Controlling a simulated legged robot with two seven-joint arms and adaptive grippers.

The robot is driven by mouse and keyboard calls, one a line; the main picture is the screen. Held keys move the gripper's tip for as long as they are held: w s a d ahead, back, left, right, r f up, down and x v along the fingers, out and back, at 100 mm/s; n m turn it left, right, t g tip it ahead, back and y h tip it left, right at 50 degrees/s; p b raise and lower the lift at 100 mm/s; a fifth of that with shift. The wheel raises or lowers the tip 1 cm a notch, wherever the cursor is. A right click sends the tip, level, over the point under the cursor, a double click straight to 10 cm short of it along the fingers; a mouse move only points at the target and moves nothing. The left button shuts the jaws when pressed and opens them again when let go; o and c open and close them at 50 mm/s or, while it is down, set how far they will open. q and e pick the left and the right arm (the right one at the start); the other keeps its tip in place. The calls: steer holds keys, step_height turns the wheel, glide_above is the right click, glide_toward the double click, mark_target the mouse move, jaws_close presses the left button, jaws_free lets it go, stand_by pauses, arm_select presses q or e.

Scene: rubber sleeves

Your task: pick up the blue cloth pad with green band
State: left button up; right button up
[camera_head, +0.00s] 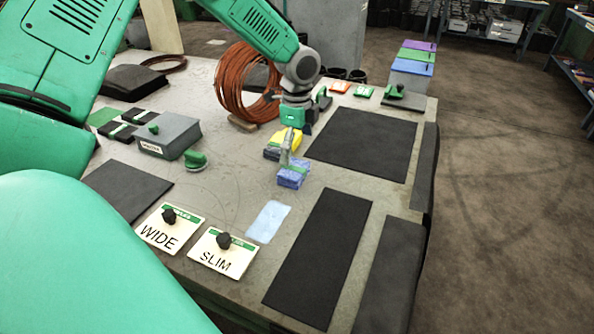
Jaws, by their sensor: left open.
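The blue cloth pad with a green band (292,177) lies on the grey table, near the middle of the view. My left gripper (288,153) comes down from above and is open, with a grey finger close over the pad's back edge. I cannot tell whether the finger touches the pad. The gripper hides part of the pad's far side. My right gripper is not in view.
A yellow-and-dark block (278,147) lies just behind the pad. A light blue sheet (268,222) lies in front. Black mats (320,258) lie to the right. A coil of orange cable (244,85) stands behind. WIDE (158,236) and SLIM (218,258) signs are at front left.

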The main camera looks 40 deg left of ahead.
mark_target(292, 168)
arm_select(q)
steer(key=f, duration=0.1)
steer(key=a+f, duration=0.1)
steer(key=f, duration=0.1)
steer(key=a+f, duration=0.1)
steer(key=f, duration=0.1)
steer(key=shift+a+f, duration=0.15)
steer(key=shift+f, duration=0.05)
steer(key=shift+w+d+f+b, duration=0.1)
steer(key=shift+d+f+b, duration=0.05)
steer(key=shift+f, duration=0.45)
steer(key=shift+d+f+b, duration=0.1)
steer(key=shift+f+b, duration=0.05)
steer(key=shift+f, duration=0.45)
steer(key=shift+w+d+f, duration=0.1)
steer(key=shift+d+f, duration=0.25)
steer(key=shift+a, duration=0.25)
steer(key=c, duration=1.1)
steer(key=shift+a+f, duration=0.1)
steer(key=shift+a, duration=0.05)
steer(key=shift+c, duration=0.5)
